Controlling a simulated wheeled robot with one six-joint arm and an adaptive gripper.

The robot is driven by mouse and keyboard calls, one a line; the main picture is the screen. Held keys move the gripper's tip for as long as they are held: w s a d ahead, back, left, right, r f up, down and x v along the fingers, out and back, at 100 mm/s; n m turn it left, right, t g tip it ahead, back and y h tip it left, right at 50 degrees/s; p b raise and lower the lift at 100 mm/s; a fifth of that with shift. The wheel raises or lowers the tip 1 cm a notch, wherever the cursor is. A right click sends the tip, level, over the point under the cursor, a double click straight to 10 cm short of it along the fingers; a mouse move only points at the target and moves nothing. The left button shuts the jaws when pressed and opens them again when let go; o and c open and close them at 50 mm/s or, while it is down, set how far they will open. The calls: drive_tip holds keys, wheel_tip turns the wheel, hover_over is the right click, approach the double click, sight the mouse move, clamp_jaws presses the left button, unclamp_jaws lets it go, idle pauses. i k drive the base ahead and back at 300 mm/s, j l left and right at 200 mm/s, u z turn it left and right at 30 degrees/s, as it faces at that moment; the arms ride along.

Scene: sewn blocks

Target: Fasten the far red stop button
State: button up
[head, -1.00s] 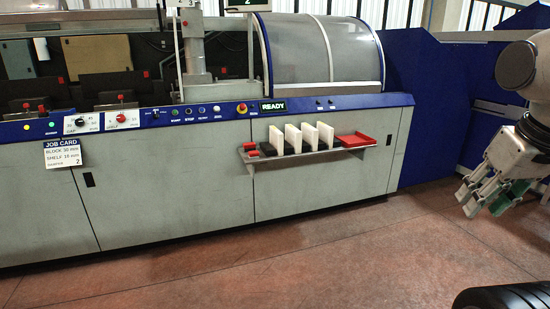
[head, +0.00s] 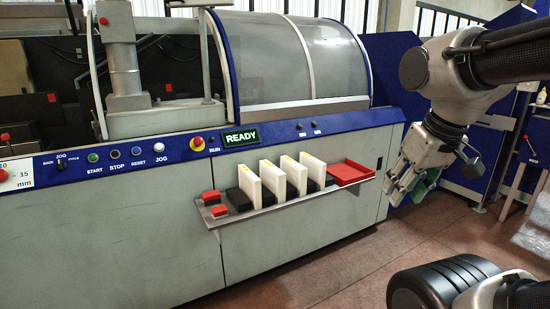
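Two small red blocks sit at the left end of the shelf, a farther one (head: 211,196) and a nearer one (head: 219,210). I cannot tell which piece the task names. My gripper (head: 402,194) hangs at the right, in front of the machine and clear of the shelf. Its fingers look apart, with green pads and nothing visible between them.
The grey shelf (head: 262,209) juts from the machine front. It carries several upright white blocks (head: 272,181) with dark pieces between them, and a red tray (head: 350,173) at its right end. Open floor (head: 345,285) lies before the machine.

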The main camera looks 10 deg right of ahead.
sight(198, 142)
drive_tip(key=i+l, duration=0.1)
drive_tip(key=i, duration=0.75)
drive_tip(key=i+l+u, duration=0.45)
drive_tip(key=i+l, duration=0.4)
drive_tip(key=l, duration=0.25)
drive_tip(key=i+l, duration=0.15)
drive_tip(key=l, duration=0.2)
drive_tip(key=u, duration=0.05)
